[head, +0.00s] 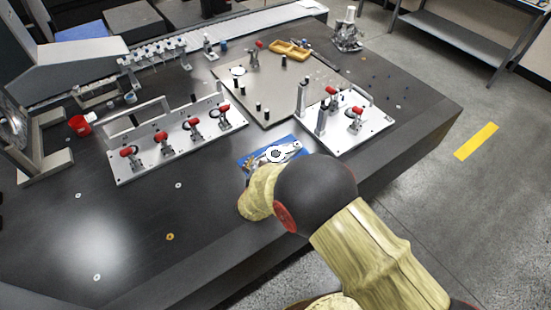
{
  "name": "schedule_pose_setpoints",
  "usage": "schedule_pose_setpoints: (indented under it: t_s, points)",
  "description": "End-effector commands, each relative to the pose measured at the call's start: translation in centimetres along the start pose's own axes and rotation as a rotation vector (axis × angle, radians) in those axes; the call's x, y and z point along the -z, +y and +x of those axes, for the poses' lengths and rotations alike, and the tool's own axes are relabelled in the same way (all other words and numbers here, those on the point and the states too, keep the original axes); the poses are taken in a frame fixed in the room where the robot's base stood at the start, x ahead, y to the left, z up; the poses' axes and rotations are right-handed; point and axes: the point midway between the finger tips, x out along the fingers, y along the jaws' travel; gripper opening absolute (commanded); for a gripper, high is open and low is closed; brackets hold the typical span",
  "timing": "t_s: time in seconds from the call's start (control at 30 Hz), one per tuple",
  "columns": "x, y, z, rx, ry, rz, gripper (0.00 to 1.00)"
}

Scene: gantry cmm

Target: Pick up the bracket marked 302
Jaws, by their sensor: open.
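A silver metal bracket (275,153) lies on a blue mat (293,142) near the table's front edge. It has a pale round face with dark marks, too small to read as a number. A second pale round piece (238,70) sits on the flat plate at the back, and I cannot tell whether it is a bracket. My wrist is just in front of the blue mat and covers its lower part. My gripper's fingers cannot be made out; the wrist seems to hide them.
A fixture with red-handled clamps (180,138) stands left of the mat, and another clamp plate (345,123) stands right. A grey plate with pins (272,88) lies behind. A red cup (79,125) and yellow tray (290,50) stand farther off. The front-left table is mostly clear.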

Motion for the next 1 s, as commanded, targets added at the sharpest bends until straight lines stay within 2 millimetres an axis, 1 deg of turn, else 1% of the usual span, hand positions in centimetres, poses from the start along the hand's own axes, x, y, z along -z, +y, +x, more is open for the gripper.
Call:
schedule_pose_setpoints:
  t_s: [0.3,0.37,0.6,1.0]
  points:
    - [0.2,-0.1,4.3,0.003,0.000,0.003,1.00]
    - [0.1,-0.1,4.7,0.002,0.001,0.002,1.00]
    - [-0.2,0.0,4.7,0.001,0.000,0.002,0.99]
    - [-0.1,-0.1,4.7,0.001,0.000,0.002,0.76]
